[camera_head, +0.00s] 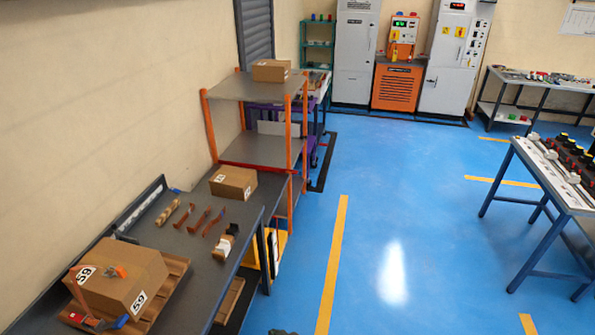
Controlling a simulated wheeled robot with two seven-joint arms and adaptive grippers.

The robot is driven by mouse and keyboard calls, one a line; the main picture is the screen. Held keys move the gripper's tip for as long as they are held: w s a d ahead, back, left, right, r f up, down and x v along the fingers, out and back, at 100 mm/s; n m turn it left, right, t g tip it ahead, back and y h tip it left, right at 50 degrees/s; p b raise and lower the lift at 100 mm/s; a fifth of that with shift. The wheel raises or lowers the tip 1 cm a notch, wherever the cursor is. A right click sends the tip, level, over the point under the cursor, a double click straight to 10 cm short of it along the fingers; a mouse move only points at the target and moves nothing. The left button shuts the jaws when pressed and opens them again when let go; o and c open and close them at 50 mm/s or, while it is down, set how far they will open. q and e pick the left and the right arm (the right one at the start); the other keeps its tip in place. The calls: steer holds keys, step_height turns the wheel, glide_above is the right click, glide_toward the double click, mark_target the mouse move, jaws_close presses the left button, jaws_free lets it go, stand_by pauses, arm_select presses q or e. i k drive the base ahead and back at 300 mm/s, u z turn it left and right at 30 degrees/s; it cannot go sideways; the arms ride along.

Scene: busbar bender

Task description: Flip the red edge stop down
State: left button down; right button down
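I cannot make out for sure which thing is the red edge stop. An orange machine (397,87) with a small control panel (404,24) on top stands at the back between grey cabinets, too far off to show small parts. A red strip (258,167) runs along the front edge of the middle shelf of an orange-posted rack. A small red piece (88,320) lies by the box at the lower left, too small to name. Neither of my grippers is in view.
A dark workbench (190,245) along the left wall carries cardboard boxes (233,183), copper-coloured bent bars (199,221) and a wooden pallet (178,268). A table (558,178) with parts stands at the right. The blue floor (390,205) between is clear, with yellow lines.

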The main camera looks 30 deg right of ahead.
mark_target(221, 162)
steer(key=z, duration=1.6)
steer(key=i, duration=4.85)
steer(key=u, duration=3.2)
